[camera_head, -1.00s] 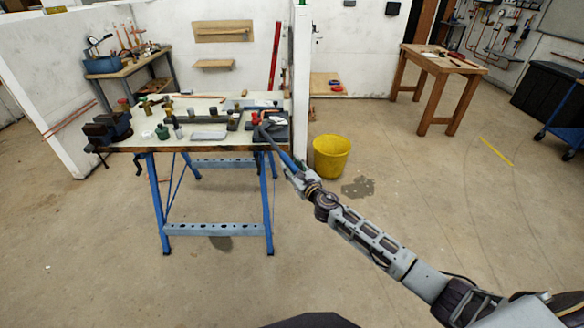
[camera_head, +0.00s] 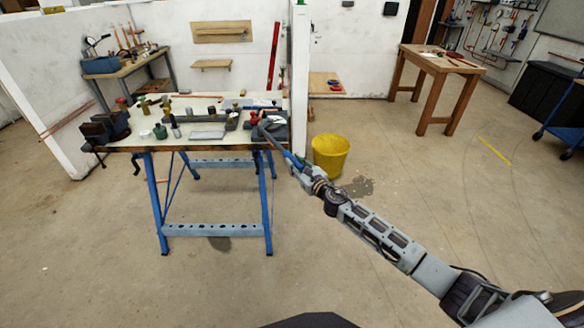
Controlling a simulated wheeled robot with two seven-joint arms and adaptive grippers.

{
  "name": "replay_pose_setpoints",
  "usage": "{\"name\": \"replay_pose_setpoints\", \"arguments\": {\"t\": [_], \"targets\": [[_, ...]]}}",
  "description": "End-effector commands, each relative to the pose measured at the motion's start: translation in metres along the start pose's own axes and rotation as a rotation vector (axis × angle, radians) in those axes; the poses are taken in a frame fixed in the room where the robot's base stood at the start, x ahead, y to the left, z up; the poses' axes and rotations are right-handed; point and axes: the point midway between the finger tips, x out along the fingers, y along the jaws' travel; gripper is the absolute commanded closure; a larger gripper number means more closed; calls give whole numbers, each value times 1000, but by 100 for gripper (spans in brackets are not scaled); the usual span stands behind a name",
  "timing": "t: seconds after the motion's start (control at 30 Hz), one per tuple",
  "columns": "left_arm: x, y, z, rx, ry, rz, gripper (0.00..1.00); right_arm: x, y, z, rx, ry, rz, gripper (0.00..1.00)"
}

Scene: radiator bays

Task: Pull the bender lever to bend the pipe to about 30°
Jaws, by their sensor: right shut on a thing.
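The pipe bender (camera_head: 268,132) sits at the right end of the workbench top. Its lever (camera_head: 280,147) slopes down to the right, past the bench's front edge, and has a blue grip. My right gripper (camera_head: 299,166) is shut on the outer end of the lever, just off the bench's right front corner. The pipe in the bender is too small to make out, so its bend angle cannot be told. My left gripper is out of view.
The workbench (camera_head: 205,149) has blue legs and holds several fittings and a vise (camera_head: 107,128) at its left end. A yellow bucket (camera_head: 329,157) stands on the floor behind my right forearm. A white partition (camera_head: 299,75) rises behind the bench. The floor in front is clear.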

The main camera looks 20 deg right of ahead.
Motion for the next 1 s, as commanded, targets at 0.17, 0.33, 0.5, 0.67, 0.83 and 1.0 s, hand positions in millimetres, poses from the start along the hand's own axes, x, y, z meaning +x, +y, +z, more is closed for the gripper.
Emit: {"name": "replay_pose_setpoints", "arguments": {"t": [0.17, 0.33, 0.5, 0.67, 0.83, 1.0], "targets": [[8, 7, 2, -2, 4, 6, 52, -3, -17, -5, -3, -3, 26, 100], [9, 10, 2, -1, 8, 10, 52, -5, -23, -5, -3, -3, 38, 100], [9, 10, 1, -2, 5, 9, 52, -5, -24, -5, -3, -3, 37, 100], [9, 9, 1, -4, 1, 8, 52, -5, -25, -5, -4, -2, 35, 67], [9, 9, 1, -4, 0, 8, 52, -5, -24, -6, -4, -1, 35, 52], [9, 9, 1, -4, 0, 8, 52, -5, -24, -6, -4, -1, 36, 52]]}}
